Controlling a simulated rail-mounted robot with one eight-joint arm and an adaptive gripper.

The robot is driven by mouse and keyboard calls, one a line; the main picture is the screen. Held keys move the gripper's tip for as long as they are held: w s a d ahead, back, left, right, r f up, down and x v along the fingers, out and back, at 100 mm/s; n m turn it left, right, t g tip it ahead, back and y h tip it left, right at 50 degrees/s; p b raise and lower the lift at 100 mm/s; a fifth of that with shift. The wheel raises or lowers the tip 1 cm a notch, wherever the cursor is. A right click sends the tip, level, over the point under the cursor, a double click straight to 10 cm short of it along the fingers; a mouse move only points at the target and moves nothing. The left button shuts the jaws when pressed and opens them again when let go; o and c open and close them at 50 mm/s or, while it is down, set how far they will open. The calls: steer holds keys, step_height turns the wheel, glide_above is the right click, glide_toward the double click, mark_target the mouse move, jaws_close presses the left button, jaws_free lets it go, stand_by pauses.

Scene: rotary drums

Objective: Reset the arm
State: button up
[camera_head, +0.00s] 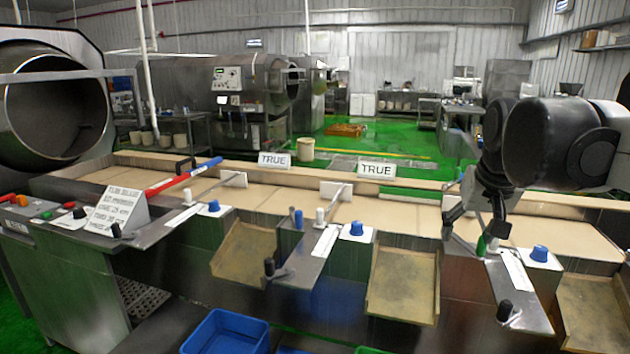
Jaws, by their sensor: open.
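My arm comes in from the right edge in the camera_head view. My gripper (468,226) points down above the right part of the long metal bench (105,174). Its fingers are spread apart and nothing shows between them. The arm hides part of the bench's back rail.
Blue knobs (357,229) and dark levers line the bench front. Tan chutes (403,283) slope down from it. TRUE signs (376,168) stand on the back rail. A red-and-blue tool (184,176) lies at left, near an instruction sign (117,208). A blue bin (226,332) sits below.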

steer(key=s+a+f+n+t, duration=0.1)
steer(key=s+a+f, duration=0.3)
steer(key=s+f, duration=0.3)
steer(key=s+a+f+t, duration=0.1)
steer(key=s+a+f, duration=0.3)
steer(key=s+f, duration=0.3)
steer(key=s, duration=0.3)
steer(key=shift+s+a+n+y+b, duration=0.2)
steer(key=shift+a+n+y+b, duration=0.05)
steer(key=shift+n+y+b, duration=0.15)
steer(key=shift+f, duration=0.1)
stand_by(0.8)
